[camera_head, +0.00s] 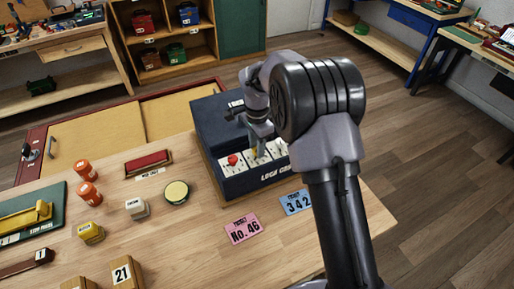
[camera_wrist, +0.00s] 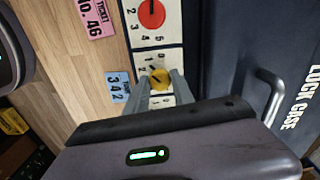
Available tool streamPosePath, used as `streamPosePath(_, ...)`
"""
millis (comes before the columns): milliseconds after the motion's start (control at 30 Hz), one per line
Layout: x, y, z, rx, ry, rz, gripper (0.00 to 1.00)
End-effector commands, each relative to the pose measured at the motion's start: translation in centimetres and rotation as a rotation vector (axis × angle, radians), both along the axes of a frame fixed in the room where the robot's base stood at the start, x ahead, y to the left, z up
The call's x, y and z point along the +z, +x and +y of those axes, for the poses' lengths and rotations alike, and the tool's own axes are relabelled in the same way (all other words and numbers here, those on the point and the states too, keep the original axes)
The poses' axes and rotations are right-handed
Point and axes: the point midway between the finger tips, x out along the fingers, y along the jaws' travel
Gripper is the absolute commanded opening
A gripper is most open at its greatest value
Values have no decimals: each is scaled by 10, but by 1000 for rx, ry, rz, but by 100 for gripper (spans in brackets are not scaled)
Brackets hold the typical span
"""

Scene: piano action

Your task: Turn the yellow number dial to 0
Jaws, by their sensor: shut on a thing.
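The yellow number dial (camera_wrist: 160,78) sits on a white numbered plate of the dark blue lock case (camera_head: 222,118). In the wrist view my gripper (camera_wrist: 161,80) has one finger on each side of the dial, shut on it. A dark pointer mark shows on the dial, but the number it points at is too small to tell. In the head view my gripper (camera_head: 258,146) reaches down onto the case's front panel, and only a little of the yellow dial (camera_head: 253,154) shows beside the fingers.
A red dial (camera_wrist: 151,13) is beside the yellow one on the panel; another white plate is partly hidden by my gripper. A pink ticket (camera_head: 243,228) and a blue ticket (camera_head: 296,202) lie before the case. A round yellow-topped tin (camera_head: 177,191) stands left on the table.

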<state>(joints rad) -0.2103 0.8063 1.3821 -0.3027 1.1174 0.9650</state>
Motion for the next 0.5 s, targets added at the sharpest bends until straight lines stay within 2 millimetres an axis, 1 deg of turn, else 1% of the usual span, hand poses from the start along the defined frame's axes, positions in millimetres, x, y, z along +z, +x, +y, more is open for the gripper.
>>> streamPosePath(500,-1,1,0,-481,1,-4,0)
